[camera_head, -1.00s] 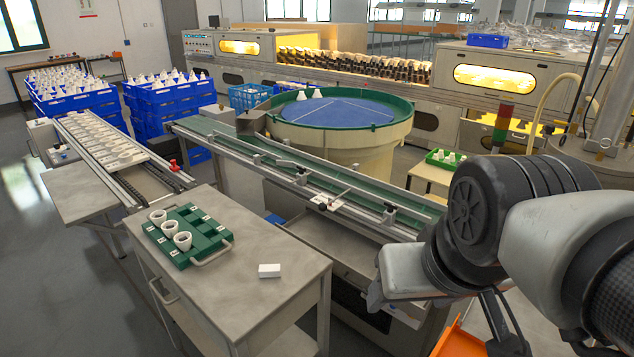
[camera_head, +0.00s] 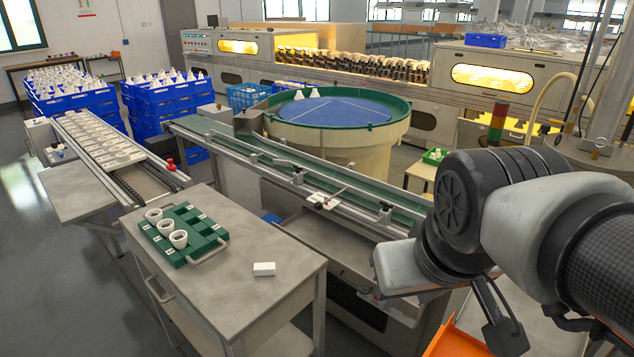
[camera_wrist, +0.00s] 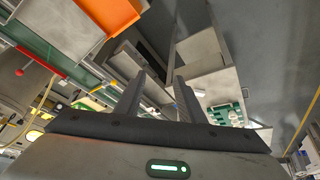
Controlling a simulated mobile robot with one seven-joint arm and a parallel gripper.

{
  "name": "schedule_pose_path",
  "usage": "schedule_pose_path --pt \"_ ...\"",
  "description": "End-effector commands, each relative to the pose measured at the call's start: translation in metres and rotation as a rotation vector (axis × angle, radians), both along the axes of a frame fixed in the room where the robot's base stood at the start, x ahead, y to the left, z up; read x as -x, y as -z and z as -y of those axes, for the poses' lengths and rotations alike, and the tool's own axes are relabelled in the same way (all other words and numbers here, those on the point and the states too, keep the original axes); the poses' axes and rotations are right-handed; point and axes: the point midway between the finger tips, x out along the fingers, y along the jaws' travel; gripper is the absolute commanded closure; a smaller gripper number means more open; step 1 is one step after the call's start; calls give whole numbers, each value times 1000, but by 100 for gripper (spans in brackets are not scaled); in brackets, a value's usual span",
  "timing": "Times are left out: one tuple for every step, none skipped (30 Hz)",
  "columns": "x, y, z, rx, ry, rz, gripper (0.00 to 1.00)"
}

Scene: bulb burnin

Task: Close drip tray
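The drip tray appears to be the shallow grey metal tray (camera_head: 322,238) below the green conveyor in the head view. It looks pulled out toward the steel cart, and its right end is partly hidden by my arm. My gripper (camera_wrist: 161,76) shows in the wrist view with its two dark fingers apart and nothing between them. Grey metal panels and a dark recess lie beyond the fingers; I cannot tell which of these is the tray. I see no contact between the fingers and anything. In the head view my arm is at the right, and the fingertips are not clear.
The steel cart (camera_head: 225,275) stands in front of the conveyor (camera_head: 290,172). It carries a green carrier (camera_head: 183,234) with white cups and a small white block (camera_head: 264,269). An orange bin (camera_head: 455,342) is low beside my arm. Open floor lies at the left.

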Motion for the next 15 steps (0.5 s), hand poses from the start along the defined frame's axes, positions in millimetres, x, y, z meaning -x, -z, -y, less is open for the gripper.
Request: schedule_pose_path --pt "-7 8 5 43 -47 -33 73" --pt "-12 13 8 80 -87 -55 78" --pt "-21 21 15 137 -148 -89 85" --pt "-28 27 20 186 -202 -118 90" --pt "-36 35 25 238 -264 -150 95" --pt "-48 45 32 312 -350 -191 100" --pt "-56 53 36 366 -417 -223 100" --pt "-65 61 41 421 -485 -255 100" --pt "-76 72 46 493 -579 -298 100" --pt "-85 80 50 547 -651 -331 100" --pt "-94 89 53 600 -724 -366 100" --pt "-106 101 57 671 -824 -411 100" --pt "-114 110 59 724 -903 -446 100" --pt "-123 119 62 777 -982 -483 100" --pt "-135 131 63 846 -1089 -530 100"
